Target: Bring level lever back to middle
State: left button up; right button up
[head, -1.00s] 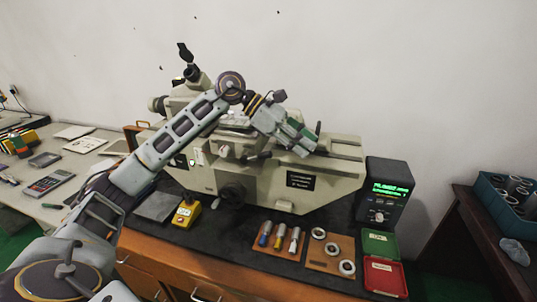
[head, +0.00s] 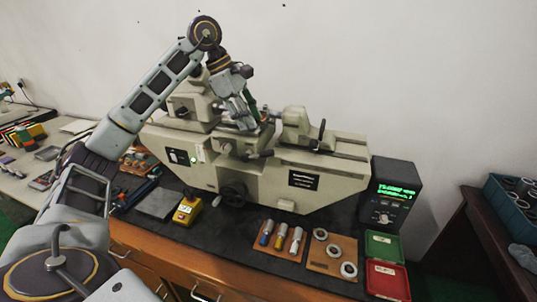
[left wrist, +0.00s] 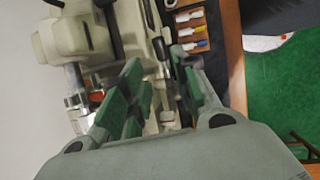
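The beige measuring machine (head: 225,178) stands on the dark bench mat. A short lever with a black handle (head: 262,154) sticks out of its front near the middle; I cannot tell for sure that it is the level lever. My left gripper (head: 254,116) hangs fingers down over the machine's middle stage, above and behind this lever. In the left wrist view its green fingers (left wrist: 160,98) are apart, with no held object clear between them. A dark lever knob (left wrist: 161,49) shows beyond the gap. My right gripper is not in view.
A tailstock (head: 299,130) with a black lever stands right of the gripper. A handwheel (head: 233,194) is on the machine's front. A yellow box (head: 187,209), ring tray (head: 330,262), display box (head: 388,202) and green and red bins (head: 384,246) occupy the bench.

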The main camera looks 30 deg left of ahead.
aim_at(268, 154)
pick_arm(q)
jog(key=shift+f, duration=0.1)
jog(key=shift+p+x, duration=0.35)
jog(key=shift+x, duration=6.5)
jog(key=shift+d, duration=0.1)
grip_shut()
